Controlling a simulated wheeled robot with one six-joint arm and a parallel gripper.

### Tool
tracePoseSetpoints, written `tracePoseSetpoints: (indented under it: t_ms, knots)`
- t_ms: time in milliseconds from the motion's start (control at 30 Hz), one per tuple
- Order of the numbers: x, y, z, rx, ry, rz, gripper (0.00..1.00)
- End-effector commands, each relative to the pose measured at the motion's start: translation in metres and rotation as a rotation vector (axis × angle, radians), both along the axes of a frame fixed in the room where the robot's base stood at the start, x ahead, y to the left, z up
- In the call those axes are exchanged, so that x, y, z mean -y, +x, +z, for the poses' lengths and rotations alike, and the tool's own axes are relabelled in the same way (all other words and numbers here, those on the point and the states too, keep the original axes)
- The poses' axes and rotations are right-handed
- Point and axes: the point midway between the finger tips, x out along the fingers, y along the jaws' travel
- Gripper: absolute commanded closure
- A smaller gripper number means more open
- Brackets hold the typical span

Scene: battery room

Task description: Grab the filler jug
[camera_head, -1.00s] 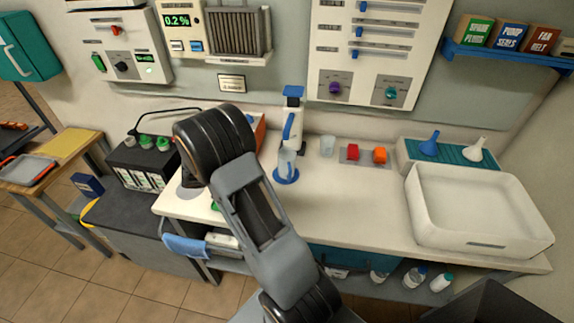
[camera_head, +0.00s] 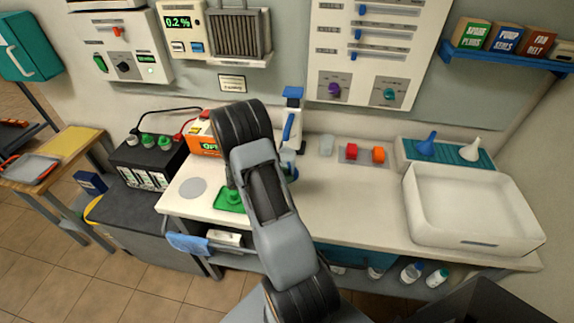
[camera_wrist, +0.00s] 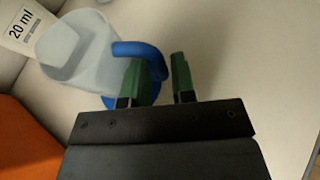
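The filler jug (camera_wrist: 78,50) is a translucent pale jug with a blue handle (camera_wrist: 140,48). It fills the upper left of the wrist view. In the head view the jug (camera_head: 288,156) shows only in part behind my arm, at the foot of the white and blue filling stand (camera_head: 292,112). My gripper (camera_wrist: 157,62) is open, its green fingers apart, close to the handle. The left finger overlaps the handle, and part of the blue loop shows between the fingers. I cannot tell whether they touch. My gripper is hidden in the head view.
A white basin (camera_head: 470,205) takes the right end; the bench front between is clear.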

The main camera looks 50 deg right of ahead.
Motion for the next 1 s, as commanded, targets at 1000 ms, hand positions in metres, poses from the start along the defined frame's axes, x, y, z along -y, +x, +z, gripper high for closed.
tracePoseSetpoints:
  t_ms: [1000]
  knots:
    - [0.0152,-0.0059,-0.0064,0.002,-0.001,0.000,1.00]
